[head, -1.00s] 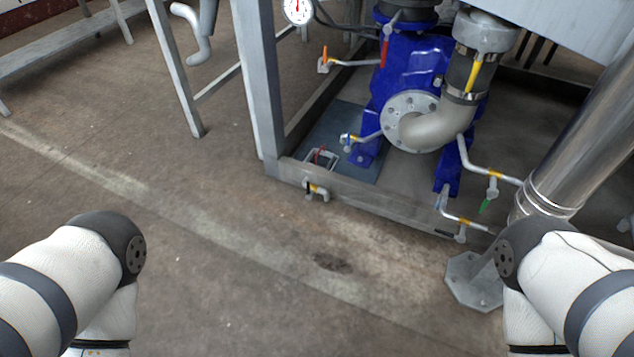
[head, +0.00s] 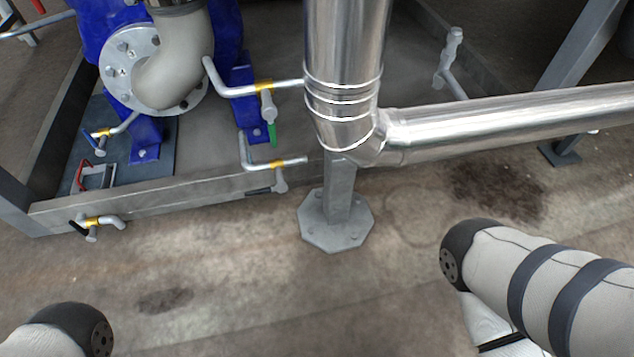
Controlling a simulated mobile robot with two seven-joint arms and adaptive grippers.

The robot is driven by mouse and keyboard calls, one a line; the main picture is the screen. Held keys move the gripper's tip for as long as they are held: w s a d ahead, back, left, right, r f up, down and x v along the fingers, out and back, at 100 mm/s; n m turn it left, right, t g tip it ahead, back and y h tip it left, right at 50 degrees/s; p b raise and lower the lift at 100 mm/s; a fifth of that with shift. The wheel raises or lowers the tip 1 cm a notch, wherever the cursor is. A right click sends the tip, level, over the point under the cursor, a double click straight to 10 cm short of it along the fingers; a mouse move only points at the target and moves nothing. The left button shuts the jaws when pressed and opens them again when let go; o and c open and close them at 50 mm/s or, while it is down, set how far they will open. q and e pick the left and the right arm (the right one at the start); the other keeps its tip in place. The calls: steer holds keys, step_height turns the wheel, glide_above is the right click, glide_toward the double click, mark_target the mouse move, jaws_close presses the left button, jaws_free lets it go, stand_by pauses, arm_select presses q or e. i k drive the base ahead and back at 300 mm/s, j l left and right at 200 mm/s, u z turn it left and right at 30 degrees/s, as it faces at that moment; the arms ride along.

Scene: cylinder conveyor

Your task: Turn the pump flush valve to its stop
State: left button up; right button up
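The blue pump (head: 231,30) stands at the upper left with a grey flanged elbow pipe (head: 178,75). Several small valves sit on thin pipes around it: one with a green handle (head: 272,133), one with a dark handle (head: 259,191) low on the frame, one with a blue handle (head: 89,138), and one with a black handle (head: 78,228) at the frame's front. I cannot tell which is the flush valve. Both my arms show at the bottom left and lower right, away from the valves. Neither gripper is in view.
A shiny metal pipe (head: 345,55) comes down in front of the pump and bends right into a long horizontal run (head: 500,118). A grey post with an octagonal foot (head: 337,222) supports it. The steel skid frame (head: 150,195) edges the pump. The floor in front is clear.

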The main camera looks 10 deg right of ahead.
mark_target(280, 188)
steer(key=i+j+z, duration=0.25)
steer(key=j+z, duration=0.2)
steer(key=i+j+z, duration=0.15)
steer(key=j+z, duration=0.75)
steer(key=j, duration=0.15)
steer(key=j+z, duration=0.45)
steer(key=j, duration=0.15)
